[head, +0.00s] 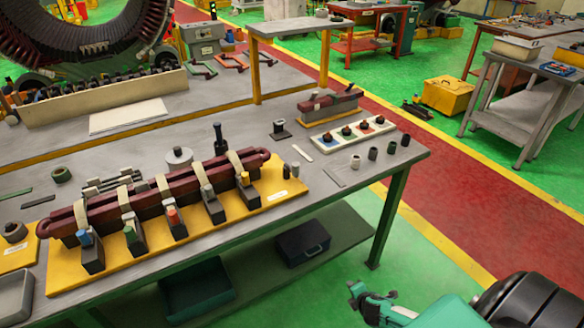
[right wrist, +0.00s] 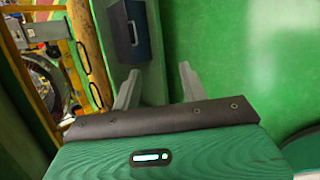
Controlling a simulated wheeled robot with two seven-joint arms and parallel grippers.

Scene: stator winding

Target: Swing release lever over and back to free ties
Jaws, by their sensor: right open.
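A dark red coil bar (head: 170,196) lies across a yellow base plate (head: 262,204) on the workbench. Several beige ties (head: 163,187) loop over it, with grey clamp blocks (head: 213,207) along its front, some with coloured tops. A black upright handle (head: 218,140) stands behind the bar; it may be the release lever, but I cannot tell for sure. My right gripper (head: 368,298) is low at the bottom right of the head view, off the bench and well away from the bar. In the right wrist view my right gripper (right wrist: 158,88) is open and empty. My left gripper is not in view.
The workbench (head: 330,215) has a corner leg near my right arm. A dark blue box (head: 303,243) sits on its lower shelf and also shows in the right wrist view (right wrist: 128,30). A white tray (head: 352,132) and small cylinders stand on the right end. Green floor beside the bench is clear.

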